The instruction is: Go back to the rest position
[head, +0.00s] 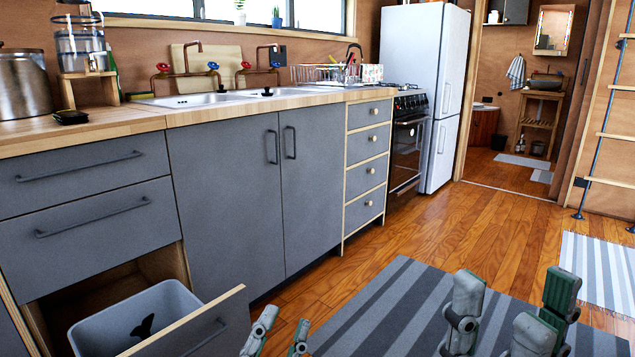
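My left gripper (279,335) shows at the bottom edge, just right of the open lower drawer's front. Its two fingertips point up, with a gap between them, and it is empty. My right gripper (511,300) is at the bottom right, above the striped rug. Its fingers point up and stand apart, with nothing between them. Both grippers are cut off by the bottom edge, so the rest of the arms is hidden.
The lower drawer (205,335) is pulled out, with a grey bin (130,308) holding a dark item. Grey cabinets (225,195) line the left under the wooden counter (110,122). A striped rug (385,310) and open wooden floor (440,225) lie to the right. A ladder (602,130) stands far right.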

